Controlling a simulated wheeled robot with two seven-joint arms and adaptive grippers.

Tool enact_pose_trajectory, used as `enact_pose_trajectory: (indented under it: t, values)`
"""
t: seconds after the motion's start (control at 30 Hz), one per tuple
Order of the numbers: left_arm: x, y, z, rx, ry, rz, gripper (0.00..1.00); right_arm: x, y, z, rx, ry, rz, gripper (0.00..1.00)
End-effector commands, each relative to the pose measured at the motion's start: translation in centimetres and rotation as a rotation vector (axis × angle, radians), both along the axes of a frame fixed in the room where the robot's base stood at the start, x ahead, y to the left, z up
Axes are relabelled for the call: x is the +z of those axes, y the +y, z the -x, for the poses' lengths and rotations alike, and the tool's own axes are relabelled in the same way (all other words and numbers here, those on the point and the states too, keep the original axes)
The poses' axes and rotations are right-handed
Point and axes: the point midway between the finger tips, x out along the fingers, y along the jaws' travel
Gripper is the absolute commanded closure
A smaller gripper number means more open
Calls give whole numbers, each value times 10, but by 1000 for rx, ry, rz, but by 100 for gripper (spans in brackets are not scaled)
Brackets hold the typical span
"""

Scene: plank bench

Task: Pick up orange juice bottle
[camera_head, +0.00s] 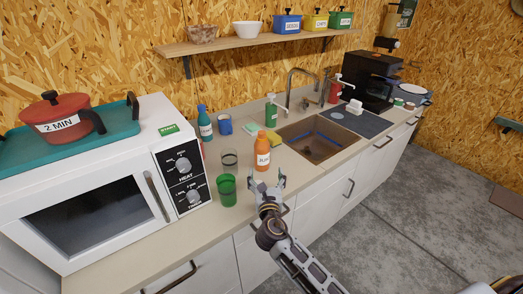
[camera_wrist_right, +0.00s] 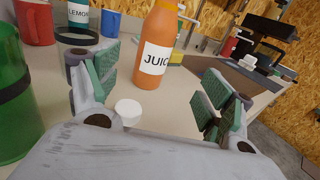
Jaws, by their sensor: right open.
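The orange juice bottle (camera_head: 262,152) stands upright on the counter, left of the sink, with a white label reading JUICE. In the right wrist view the bottle (camera_wrist_right: 158,48) stands beyond the fingers, roughly between them, its top cut off by the frame. My right gripper (camera_head: 268,184) is just in front of the bottle at the counter's front edge. It is open and empty; its two green-padded fingers (camera_wrist_right: 160,92) show apart in the wrist view. A gap shows between the fingers and the bottle. My left gripper is not in view.
A green cup (camera_head: 227,190) and a clear glass (camera_head: 229,160) stand left of the bottle. A blue bottle (camera_head: 205,124) and blue cup (camera_head: 225,125) are behind. A yellow sponge (camera_head: 273,139) lies near the sink (camera_head: 318,140). A white microwave (camera_head: 100,190) fills the left. A white cap-like object (camera_wrist_right: 128,112) lies before the bottle.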

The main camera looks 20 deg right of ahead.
Motion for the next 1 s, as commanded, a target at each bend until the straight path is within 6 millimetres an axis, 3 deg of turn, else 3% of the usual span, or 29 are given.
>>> enact_pose_trajectory:
  t: [0.4, 0.57, 1.0]
  values:
    - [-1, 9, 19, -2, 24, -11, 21, 1, 0, 0, 0, -2, 4, 19]
    - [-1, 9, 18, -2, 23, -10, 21, 2, -1, -5, -1, -2, 4, 19]
    - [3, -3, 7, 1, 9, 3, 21, 1, -11, -45, -1, -2, 4, 19]
